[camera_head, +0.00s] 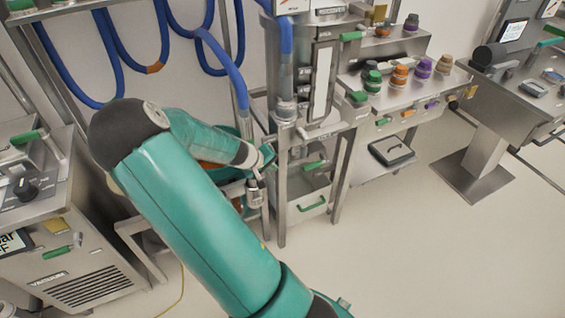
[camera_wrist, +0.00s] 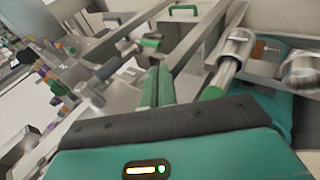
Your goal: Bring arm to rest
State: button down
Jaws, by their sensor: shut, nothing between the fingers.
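My teal arm crosses the head view, bent at a dark elbow, with its forearm pointing right toward the metal stand. My gripper (camera_head: 266,158) is at the forearm's end, small and partly lost against the stand. In the wrist view my gripper (camera_wrist: 158,72) shows two green fingers lying together, shut with nothing between them. A teal bin (camera_head: 243,128) shows in part behind my forearm; most of it is hidden. A teal surface beside a metal pipe in the wrist view (camera_wrist: 268,103) looks like the same bin.
The metal stand (camera_head: 281,205) with pipes and frame legs is close to my gripper. Blue hoses (camera_head: 112,52) hang on the wall behind. A vacuum cabinet (camera_head: 85,285) stands at left. A bench with coloured knobs (camera_head: 420,85) is at right. The floor (camera_head: 420,255) at lower right is clear.

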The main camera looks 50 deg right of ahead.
jog(key=shift+w+a, duration=0.35)
jog(key=shift+a, duration=0.6)
jog(key=shift+w+a, duration=0.3)
jog(key=shift+a, duration=0.6)
jog(key=a+r+t+y, duration=0.2)
jog(key=a+r+y, duration=0.1)
jog(key=a+r, duration=0.6)
jog(key=a+r+t+y, duration=0.25)
jog(key=a+r, duration=0.45)
jog(key=a, duration=0.5)
jog(key=s+a+r+n+t+y, duration=0.2)
jog(key=s+a+r+n, duration=0.2)
jog(key=s+a+r, duration=0.8)
jog(key=shift+a+r+n, duration=0.3)
jog(key=shift+a+r, duration=0.15)
jog(key=shift+a, duration=0.25)
